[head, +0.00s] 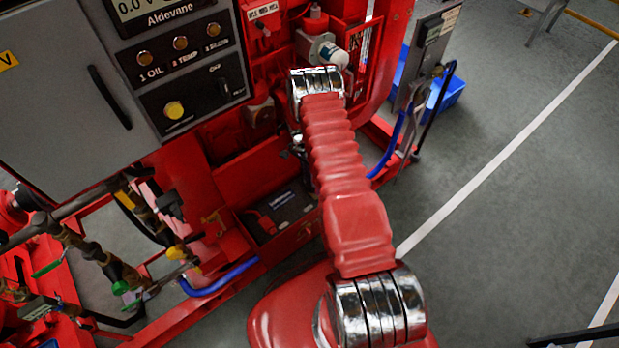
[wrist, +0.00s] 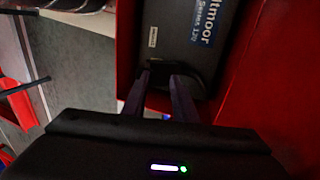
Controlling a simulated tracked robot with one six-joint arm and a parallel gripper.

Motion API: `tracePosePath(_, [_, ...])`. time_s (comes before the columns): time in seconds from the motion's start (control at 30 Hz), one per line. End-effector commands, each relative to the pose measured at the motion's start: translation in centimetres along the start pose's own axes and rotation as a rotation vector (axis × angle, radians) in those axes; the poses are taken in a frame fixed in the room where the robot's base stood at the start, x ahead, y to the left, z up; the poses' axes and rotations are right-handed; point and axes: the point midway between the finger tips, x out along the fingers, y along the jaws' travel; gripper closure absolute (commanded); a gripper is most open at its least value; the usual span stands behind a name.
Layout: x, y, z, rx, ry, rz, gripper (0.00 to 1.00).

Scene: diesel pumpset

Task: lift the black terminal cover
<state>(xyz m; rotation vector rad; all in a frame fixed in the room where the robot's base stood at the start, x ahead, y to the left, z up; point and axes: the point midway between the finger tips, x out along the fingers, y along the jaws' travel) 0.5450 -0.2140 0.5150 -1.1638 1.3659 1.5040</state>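The black terminal cover (wrist: 160,67) is a small dark block on the near end of the battery in the wrist view. My gripper (wrist: 162,82) reaches toward it with its two dark fingers apart, one on each side. The fingertips are at the cover or very close to it; dark shading hides whether they touch. The dark battery (wrist: 178,38) carries a blue label and a small white sticker. In the head view the battery (head: 290,203) sits low in the red frame. My arm covers part of that area, and my gripper cannot be made out there.
Red walls (wrist: 245,75) stand close around the battery on both sides. In the head view a grey control panel (head: 60,95) is at the upper left, and a blue hose (head: 222,280) runs along the frame. Open grey floor lies to the right.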

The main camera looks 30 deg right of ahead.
Motion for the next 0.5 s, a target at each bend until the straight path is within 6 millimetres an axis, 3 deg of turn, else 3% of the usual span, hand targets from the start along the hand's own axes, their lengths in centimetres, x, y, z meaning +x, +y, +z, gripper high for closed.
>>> tracePosePath(0.03, [0.29,-1.02,0.39,0.000,0.003,-0.028,0.75])
tracePosePath(0.5, [0.11,-0.85,0.06,-0.001,0.003,-0.023,0.77])
